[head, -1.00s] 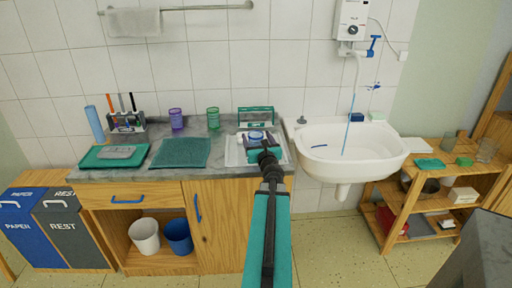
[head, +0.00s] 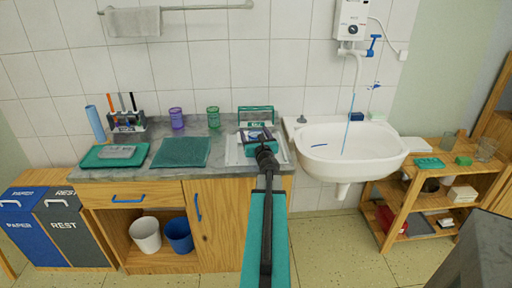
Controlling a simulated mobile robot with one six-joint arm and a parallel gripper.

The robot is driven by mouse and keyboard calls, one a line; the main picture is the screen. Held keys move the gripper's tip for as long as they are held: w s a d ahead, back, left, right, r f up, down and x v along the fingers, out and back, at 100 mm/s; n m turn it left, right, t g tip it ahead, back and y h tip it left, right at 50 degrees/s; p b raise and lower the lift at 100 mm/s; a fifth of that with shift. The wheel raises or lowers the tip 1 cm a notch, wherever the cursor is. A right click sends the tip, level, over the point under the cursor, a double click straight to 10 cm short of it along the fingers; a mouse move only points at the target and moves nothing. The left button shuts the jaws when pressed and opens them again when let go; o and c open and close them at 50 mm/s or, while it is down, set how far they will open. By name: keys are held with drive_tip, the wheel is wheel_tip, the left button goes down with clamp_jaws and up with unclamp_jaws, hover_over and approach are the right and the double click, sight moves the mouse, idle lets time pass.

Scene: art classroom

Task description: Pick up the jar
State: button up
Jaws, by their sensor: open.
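My gripper (head: 256,134) is open over the white tray (head: 233,156) on the counter, in front of a teal rack. Something small and bluish shows at the jaws, mostly hidden by my gripper; I cannot tell if it is a jar. A purple jar-like cup (head: 176,118) and a green one (head: 213,117) stand upright on the counter, left of my gripper and apart from it. Clear glass vessels (head: 486,149) stand on the wooden shelf at the right, far from my gripper. Which of these is the jar is not clear.
A teal mat (head: 181,153) and a teal tray (head: 91,160) lie on the counter (head: 225,134). A brush holder (head: 126,123) and blue bottle (head: 95,123) stand at the left. The sink (head: 350,150), with running water, is right of the white tray.

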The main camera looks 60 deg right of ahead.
drive_tip(key=c, duration=1.2)
drive_tip(key=shift+r, duration=0.1)
drive_tip(key=shift+c, duration=0.2)
drive_tip(key=shift+r, duration=0.8)
drive_tip(key=shift+r+p, duration=0.4)
drive_tip(key=shift+r, duration=0.5)
drive_tip(key=s+a+p, duration=0.1)
drive_tip(key=s+a, duration=0.2)
drive_tip(key=s, duration=0.4)
drive_tip(key=shift+s+r+p, duration=0.3)
drive_tip(key=shift+s+r, duration=0.05)
drive_tip(key=shift+r, duration=0.1)
drive_tip(key=p, duration=0.4)
drive_tip(key=shift+s+a, duration=0.2)
drive_tip(key=shift+s, duration=0.2)
